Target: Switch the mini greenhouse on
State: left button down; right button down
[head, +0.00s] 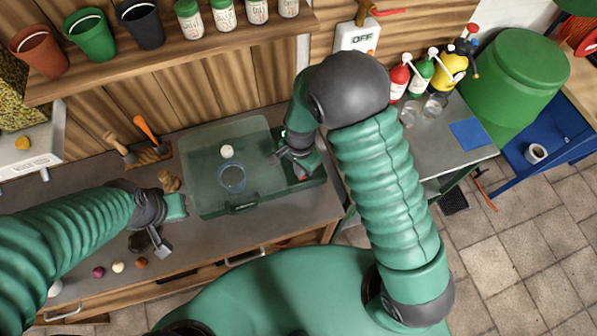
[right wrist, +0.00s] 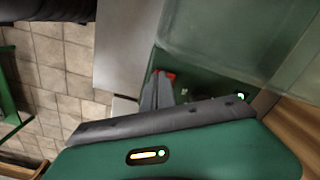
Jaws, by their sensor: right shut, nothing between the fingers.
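The mini greenhouse (head: 200,180) stands on the workbench, with a clear lid over a green base. A white round thing and a clear ring-shaped thing show through the lid. My right gripper (head: 298,173) is shut and empty at the base's right end. In the right wrist view its fingers (right wrist: 157,92) are beside a red part (right wrist: 171,75) on the green base, which they partly hide; I cannot tell if they touch. A small green light (right wrist: 240,96) glows on the base. My left gripper (head: 160,243) hangs over the bench's front left; its jaws are unclear.
Pots and jars fill the shelf (head: 170,58) above. A wall box (head: 357,37) reads "OFF". Bottles (head: 399,80) stand on the right-hand table. Small balls (head: 118,267) lie at the bench's front left.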

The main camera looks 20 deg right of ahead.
pick_arm(q)
jog(key=shift+d+r, duration=0.1)
jog(key=shift+d, duration=0.5)
pick_arm(e)
jog(key=shift+d+f, duration=0.1)
jog(key=shift+d, duration=0.4)
pick_arm(q)
jog(key=shift+a, duration=0.1)
jog(key=shift+a+f, duration=0.3)
jog(key=shift+a, duration=0.05)
pick_arm(e)
jog(key=shift+a+f, duration=0.25)
jog(key=shift+a, duration=0.1)
pick_arm(q)
jog(key=shift+d+f+b, duration=0.1)
jog(key=shift+d+b, duration=0.15)
jog(key=shift+b, duration=0.15)
pick_arm(e)
jog(key=shift+d+f, duration=0.2)
jog(key=shift+f, duration=0.1)
